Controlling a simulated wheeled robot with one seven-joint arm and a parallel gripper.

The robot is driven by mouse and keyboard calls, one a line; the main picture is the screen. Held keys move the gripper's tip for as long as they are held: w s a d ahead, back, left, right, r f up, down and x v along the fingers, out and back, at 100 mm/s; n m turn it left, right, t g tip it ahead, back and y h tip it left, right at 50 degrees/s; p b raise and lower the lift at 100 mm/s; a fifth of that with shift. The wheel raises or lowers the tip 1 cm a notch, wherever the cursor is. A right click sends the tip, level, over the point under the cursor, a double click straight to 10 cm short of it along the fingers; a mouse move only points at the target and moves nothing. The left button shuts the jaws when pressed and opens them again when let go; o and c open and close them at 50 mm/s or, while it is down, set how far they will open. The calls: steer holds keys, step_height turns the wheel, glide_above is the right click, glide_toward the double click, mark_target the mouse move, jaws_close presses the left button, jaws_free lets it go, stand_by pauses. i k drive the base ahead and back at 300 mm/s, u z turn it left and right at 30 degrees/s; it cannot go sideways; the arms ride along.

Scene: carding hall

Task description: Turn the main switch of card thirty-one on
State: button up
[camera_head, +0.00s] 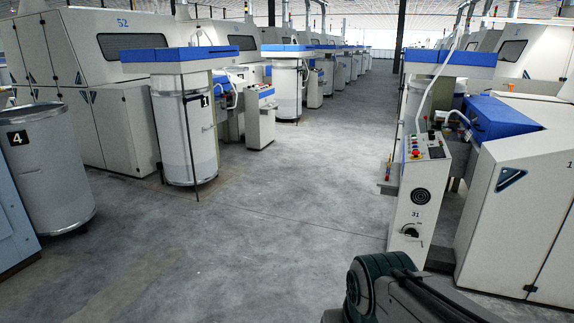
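The control pillar of card thirty-one (408,197) stands at the right, a narrow pale cabinet with "31" on its front. The main switch (411,231) is a dark rotary knob low on that front, below the number. Its exact setting is too small to tell. A round black vent or speaker (421,196) sits above the number. A red button (416,153) is on the sloped top panel. Part of my arm shows at the bottom right, in front of and below the pillar. My gripper is not in view.
A pale machine cabinet (520,200) stands right of the pillar. At the left are a can marked 4 (50,170), a can marked 1 (187,135) and machine 52 (105,60). The grey floor (260,220) between the rows is clear.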

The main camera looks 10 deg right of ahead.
mark_target(411, 232)
steer(key=z, duration=0.2)
steer(key=i, duration=1.65)
steer(key=z, duration=0.9)
steer(key=i, duration=1.55)
steer(key=z, duration=0.9)
steer(key=i, duration=0.3)
steer(key=z, duration=0.05)
